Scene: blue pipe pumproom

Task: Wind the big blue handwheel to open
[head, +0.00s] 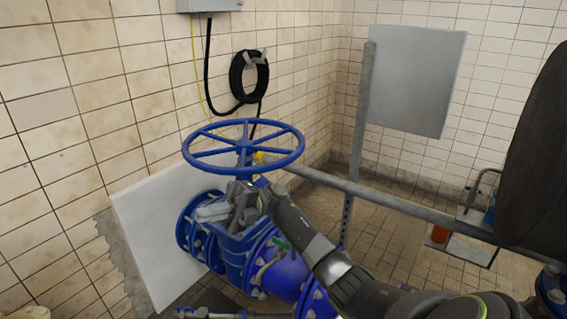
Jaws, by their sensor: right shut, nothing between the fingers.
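The big blue handwheel (292,154) lies flat on top of a blue valve body (238,262), a little left of the picture's middle. It has a round rim, several spokes and a centre hub. My right arm comes in from the lower right. My right gripper (206,213) is shut and empty, just below the wheel and in front of the valve's upper part. It appears apart from the rim; whether it touches the valve neck I cannot tell. My left gripper is not in view.
A grey rail (380,196) runs to the right behind the valve, with an upright post (357,140) and a blank grey panel (417,80). A white board (150,235) stands left of the valve. A coiled black hose (238,78) hangs on the tiled wall.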

